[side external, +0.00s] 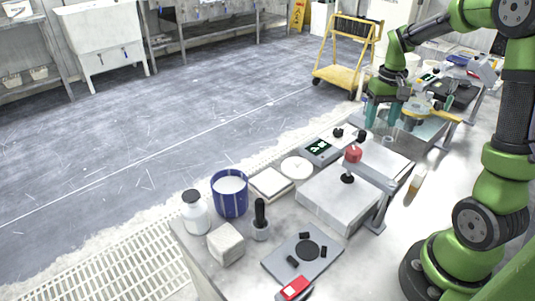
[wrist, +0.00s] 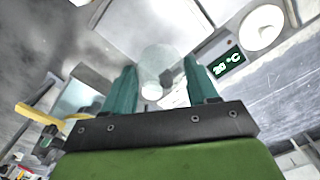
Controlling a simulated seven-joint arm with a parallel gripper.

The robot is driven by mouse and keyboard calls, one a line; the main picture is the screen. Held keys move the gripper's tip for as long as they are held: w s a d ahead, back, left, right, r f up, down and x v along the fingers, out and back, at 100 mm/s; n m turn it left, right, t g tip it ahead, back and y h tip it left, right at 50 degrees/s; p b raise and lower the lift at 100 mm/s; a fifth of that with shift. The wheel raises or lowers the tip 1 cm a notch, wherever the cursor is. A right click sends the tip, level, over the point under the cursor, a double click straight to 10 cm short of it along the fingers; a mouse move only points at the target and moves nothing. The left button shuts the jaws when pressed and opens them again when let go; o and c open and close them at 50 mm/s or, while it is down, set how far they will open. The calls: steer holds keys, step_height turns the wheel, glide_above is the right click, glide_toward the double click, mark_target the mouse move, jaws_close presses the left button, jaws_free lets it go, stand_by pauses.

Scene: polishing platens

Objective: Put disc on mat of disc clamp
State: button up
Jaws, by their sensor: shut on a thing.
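My gripper (side external: 383,122) hangs above the far part of the bench in the side view. In the wrist view its two teal fingers (wrist: 163,85) are shut on a pale, see-through disc (wrist: 156,62), which shows faintly between the fingertips. The disc cannot be made out in the side view. What looks like the disc clamp (side external: 279,262) is a flat grey plate at the near end of the bench, with small black blocks around a dark round mat (side external: 307,250). The mat is bare and far from my gripper. The clamp is not recognizable in the wrist view.
A white block with a red-knobbed press (side external: 353,155) stands between my gripper and the clamp. A display box (side external: 320,149), a white round plate (side external: 297,167), a blue tub (side external: 229,200), a black-handled tool (side external: 260,222) and a red-faced device (side external: 294,288) are also on the bench.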

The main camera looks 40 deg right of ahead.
steer(key=s+d+f+m, duration=0.4)
steer(key=s+d+m, duration=0.2)
steer(key=s+d, duration=0.55)
glide_above(419, 167)
step_height(419, 167, down, 6)
steer(key=shift+r, duration=0.15)
steer(key=shift+f, duration=2.1)
steer(key=shift+f, duration=0.15)
steer(key=o, duration=1.3)
steer(key=shift+o, duration=0.2)
